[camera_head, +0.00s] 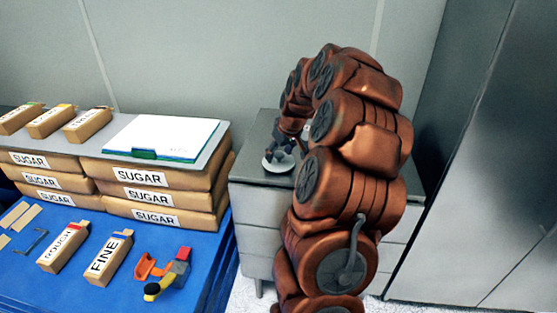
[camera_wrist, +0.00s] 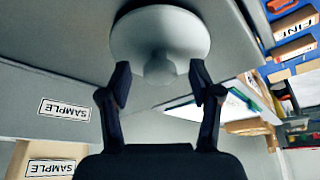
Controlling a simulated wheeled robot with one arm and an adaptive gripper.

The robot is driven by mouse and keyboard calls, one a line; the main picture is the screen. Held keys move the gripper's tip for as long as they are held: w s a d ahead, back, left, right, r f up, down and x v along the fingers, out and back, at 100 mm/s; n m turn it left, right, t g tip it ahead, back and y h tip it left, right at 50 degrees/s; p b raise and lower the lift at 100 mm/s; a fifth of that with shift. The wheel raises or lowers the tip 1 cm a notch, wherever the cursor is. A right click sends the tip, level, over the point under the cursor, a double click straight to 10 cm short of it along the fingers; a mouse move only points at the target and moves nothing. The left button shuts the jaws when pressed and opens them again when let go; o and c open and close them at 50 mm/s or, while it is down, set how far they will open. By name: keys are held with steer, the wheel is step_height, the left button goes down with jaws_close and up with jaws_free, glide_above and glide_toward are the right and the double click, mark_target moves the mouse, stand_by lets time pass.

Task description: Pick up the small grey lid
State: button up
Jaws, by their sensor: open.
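The small grey lid (camera_wrist: 185,32) is a round, pale disc with a knob (camera_wrist: 160,68) at its centre. It lies on the grey cabinet top (camera_head: 258,130), where its pale rim (camera_head: 272,167) shows in the head view, partly covered by my gripper. My gripper (camera_wrist: 161,82) is open in the wrist view, with one dark fingertip on each side of the knob. The knob appears between the fingers; I cannot tell whether either finger touches it. In the head view my gripper (camera_head: 284,143) is small and partly hidden by my arm.
Left of the cabinet, a blue table (camera_head: 210,285) carries stacked SUGAR bags (camera_head: 150,195), a clipboard (camera_head: 165,135), FINE (camera_head: 108,258) and ROUGH (camera_head: 63,248) boxes, and an orange, red and yellow tool (camera_head: 168,272). A tall grey cabinet (camera_head: 480,160) stands at right.

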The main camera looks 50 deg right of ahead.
steer(key=shift+w+f, duration=0.15)
steer(key=shift+f, duration=0.3)
jaws_close()
